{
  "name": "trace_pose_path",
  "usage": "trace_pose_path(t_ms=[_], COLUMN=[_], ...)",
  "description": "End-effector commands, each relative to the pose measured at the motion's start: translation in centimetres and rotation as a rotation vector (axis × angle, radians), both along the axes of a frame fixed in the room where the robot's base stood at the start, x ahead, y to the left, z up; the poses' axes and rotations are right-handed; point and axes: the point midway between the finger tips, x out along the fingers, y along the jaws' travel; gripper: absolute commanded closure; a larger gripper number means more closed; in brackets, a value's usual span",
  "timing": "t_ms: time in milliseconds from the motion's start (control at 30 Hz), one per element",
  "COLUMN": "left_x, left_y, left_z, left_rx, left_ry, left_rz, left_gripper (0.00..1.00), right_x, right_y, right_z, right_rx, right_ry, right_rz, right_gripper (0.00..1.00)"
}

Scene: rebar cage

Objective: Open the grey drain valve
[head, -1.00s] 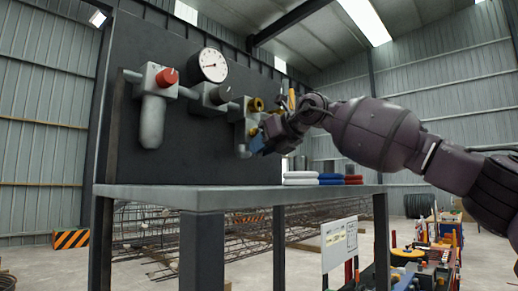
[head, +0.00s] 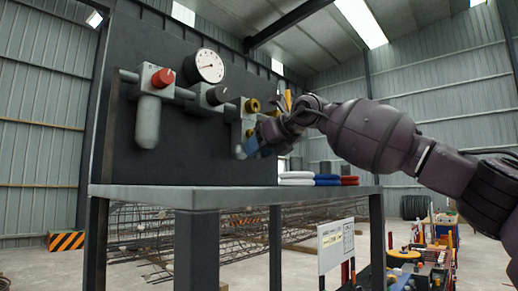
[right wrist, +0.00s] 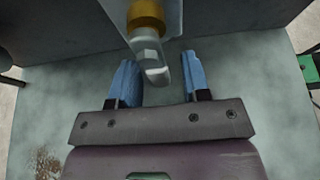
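The grey drain valve (right wrist: 151,58) shows in the right wrist view as a grey lever-like piece below a brass collar (right wrist: 146,14). My right gripper (right wrist: 158,82) is open, its two blue fingers on either side of the grey piece. A gap shows on both sides, so the fingers are apart from it. In the head view my right gripper (head: 257,141) is at the lower right end of the pipe assembly on the dark panel, beside a grey downward fitting (head: 239,141). There the gripper hides most of the valve. My left gripper is not in view.
The panel (head: 120,60) carries a gauge (head: 209,65), a red knob (head: 163,78), a dark knob (head: 217,95) and a brass knob (head: 252,105). Folded cloths (head: 297,178) lie on the bench (head: 180,192) below. The bench's left part is clear.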

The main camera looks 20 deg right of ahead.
Motion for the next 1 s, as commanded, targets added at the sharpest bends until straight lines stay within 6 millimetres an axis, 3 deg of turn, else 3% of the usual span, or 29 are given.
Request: trace_pose_path(t_ms=[367, 1000], left_x=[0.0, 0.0], left_y=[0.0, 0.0], left_z=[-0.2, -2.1], left_rx=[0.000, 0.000], left_ry=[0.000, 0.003], left_rz=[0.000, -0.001], left_gripper=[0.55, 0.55], right_x=[-0.4, -7.8], right_y=[-0.3, -5.1], right_z=[0.3, 3.9], right_rx=[0.003, 0.002], right_ry=[-0.001, -0.001], right_rz=[-0.001, 0.000], right_gripper=[0.55, 0.55])
